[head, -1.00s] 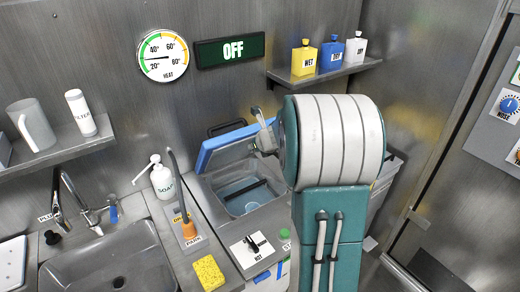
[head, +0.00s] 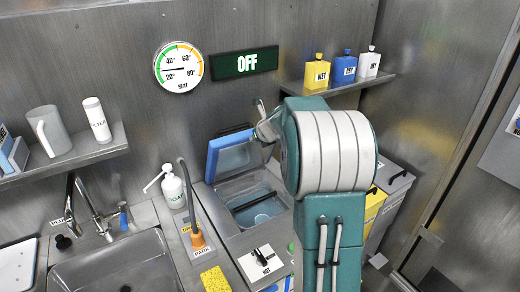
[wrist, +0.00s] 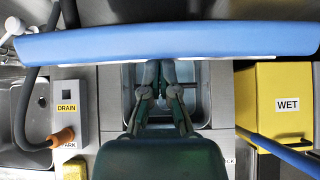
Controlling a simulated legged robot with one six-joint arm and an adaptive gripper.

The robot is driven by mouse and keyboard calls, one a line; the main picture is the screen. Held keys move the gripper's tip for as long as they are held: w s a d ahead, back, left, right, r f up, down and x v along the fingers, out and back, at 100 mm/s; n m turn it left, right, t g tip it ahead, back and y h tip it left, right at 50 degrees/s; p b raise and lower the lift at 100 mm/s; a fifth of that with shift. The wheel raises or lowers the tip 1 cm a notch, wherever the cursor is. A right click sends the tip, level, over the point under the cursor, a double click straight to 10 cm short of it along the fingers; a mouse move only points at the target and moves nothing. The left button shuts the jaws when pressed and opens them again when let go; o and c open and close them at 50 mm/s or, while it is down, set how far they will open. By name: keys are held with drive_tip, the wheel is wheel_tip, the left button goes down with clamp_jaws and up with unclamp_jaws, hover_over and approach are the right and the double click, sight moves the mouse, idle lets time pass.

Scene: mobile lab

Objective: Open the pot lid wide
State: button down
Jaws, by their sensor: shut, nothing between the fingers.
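The pot (head: 252,190) is a square grey basin set in the counter, with liquid and a dark bar inside. Its blue-rimmed lid (head: 212,158) is hinged at the back and stands raised at a steep tilt, so the opening shows. In the wrist view the lid's blue edge (wrist: 90,43) runs across the top. My gripper (wrist: 160,68) is shut and empty, its fingertips close under that edge. I cannot tell whether they touch it. In the head view my gripper (head: 266,125) is at the lid's upper right, partly hidden by my arm.
A soap bottle (head: 173,187) and an orange-ended hose (head: 197,240) stand left of the pot. A HOT switch panel (head: 262,262) is in front. A yellow WET bin (wrist: 285,85) is to the right. A shelf with three flasks (head: 342,82) is above. The OFF sign (head: 237,62) hangs behind.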

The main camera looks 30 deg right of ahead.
drive_tip(key=w+r, duration=0.1)
drive_tip(key=w, duration=0.1)
drive_tip(key=w+r, duration=0.1)
drive_tip(key=w, duration=0.2)
drive_tip(key=w+r, duration=0.1)
drive_tip(key=w, duration=0.1)
drive_tip(key=shift+w+d+r, duration=0.2)
drive_tip(key=shift+w+r, duration=0.05)
drive_tip(key=shift+f, duration=0.1)
